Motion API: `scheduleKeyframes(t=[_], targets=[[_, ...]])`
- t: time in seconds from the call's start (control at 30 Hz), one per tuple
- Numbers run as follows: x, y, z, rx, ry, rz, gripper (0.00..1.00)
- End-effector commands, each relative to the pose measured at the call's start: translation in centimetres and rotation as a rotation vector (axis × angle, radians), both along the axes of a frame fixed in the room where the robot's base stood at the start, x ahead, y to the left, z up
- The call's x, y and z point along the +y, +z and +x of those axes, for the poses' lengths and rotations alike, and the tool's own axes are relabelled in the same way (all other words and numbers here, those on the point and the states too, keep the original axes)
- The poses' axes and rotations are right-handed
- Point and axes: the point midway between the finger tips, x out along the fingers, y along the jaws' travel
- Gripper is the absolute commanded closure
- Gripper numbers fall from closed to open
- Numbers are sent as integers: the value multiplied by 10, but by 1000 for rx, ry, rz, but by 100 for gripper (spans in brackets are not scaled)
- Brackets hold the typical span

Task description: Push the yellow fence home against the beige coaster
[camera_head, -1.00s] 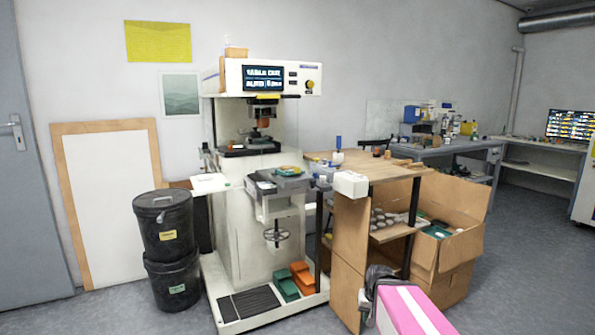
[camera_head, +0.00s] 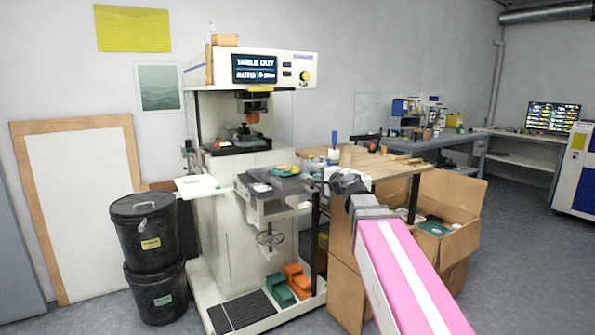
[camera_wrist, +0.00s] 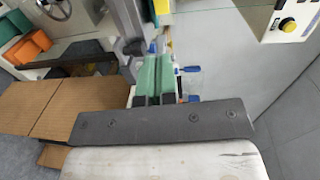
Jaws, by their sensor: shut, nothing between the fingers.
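A small yellow piece (camera_head: 284,169), which may be the fence, shows on the printer's work table (camera_head: 262,186) in the head view. It is too small to make out its shape, and I cannot pick out the beige coaster. My gripper (camera_head: 344,182) is to the right of that table and apart from it, at the end of my pink arm. It is shut and holds nothing. In the wrist view, a dark wrist bar fills the lower part of the picture, and neither fence nor coaster can be told there.
The pad printer (camera_head: 220,225) stands at centre left with a handwheel (camera_head: 270,239) under its table. A wooden-topped bench (camera_head: 385,166) lies behind my gripper. An open cardboard box (camera_head: 455,215) stands right, black bins (camera_head: 145,225) left. Floor at far right is clear.

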Motion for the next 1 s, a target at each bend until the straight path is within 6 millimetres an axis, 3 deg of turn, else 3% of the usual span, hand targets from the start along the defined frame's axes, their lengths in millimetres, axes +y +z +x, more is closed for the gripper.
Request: scheduleKeyframes(t=[0.37, 1.0], targets=[[14, 3, 23, -3, -3, 17, 100], [74, -7, 112, -2, -3, 15, 100]])
